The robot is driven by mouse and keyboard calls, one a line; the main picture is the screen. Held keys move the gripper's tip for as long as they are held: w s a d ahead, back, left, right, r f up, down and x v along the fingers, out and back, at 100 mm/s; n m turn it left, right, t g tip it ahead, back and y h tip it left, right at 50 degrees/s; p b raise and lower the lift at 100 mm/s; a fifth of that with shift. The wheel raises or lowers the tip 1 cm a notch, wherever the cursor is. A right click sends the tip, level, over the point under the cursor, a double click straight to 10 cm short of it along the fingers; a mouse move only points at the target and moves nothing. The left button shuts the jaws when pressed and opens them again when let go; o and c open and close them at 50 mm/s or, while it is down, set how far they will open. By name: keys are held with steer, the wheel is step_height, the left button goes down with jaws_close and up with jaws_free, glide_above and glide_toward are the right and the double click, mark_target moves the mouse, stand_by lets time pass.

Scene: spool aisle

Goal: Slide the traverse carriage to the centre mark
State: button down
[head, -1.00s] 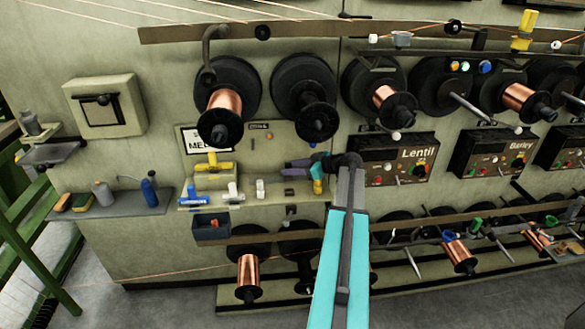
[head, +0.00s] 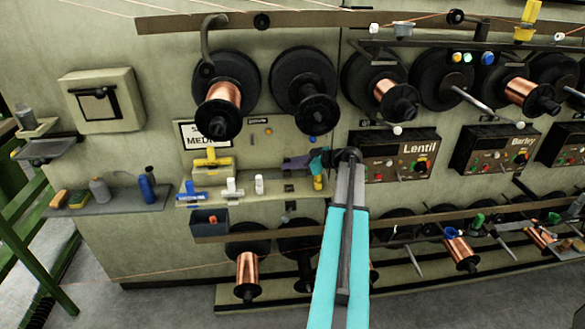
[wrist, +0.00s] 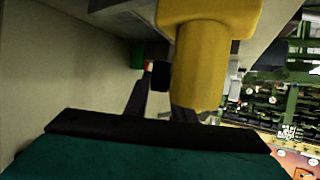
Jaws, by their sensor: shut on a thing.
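My gripper (head: 290,163) reaches left along the panel, just above the narrow ledge under the MEDI sign. Its fingers show as dark strips in the wrist view (wrist: 160,100). A small black part (wrist: 160,77) sits between them and they appear shut on it. I cannot tell surely whether this is the traverse carriage. A yellow rounded cylinder (wrist: 200,65) stands close in front of the wrist camera and hides part of the right finger. It seems to be the yellow piece (head: 318,183) just below my gripper in the head view. No centre mark is readable.
The ledge (head: 275,196) carries a blue piece (head: 193,192) and white pieces (head: 232,189). A yellow T-shaped piece (head: 211,160) is above them. Black spools (head: 304,88) stick out above my gripper, and the Lentil box (head: 400,155) is close on its right.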

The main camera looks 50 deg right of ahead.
steer(key=shift+a, duration=0.1)
stand_by(0.3)
steer(key=c, duration=1.5)
jaws_free()
steer(key=b+v, duration=0.3)
steer(key=v, duration=1.1)
steer(key=shift+b, duration=0.35)
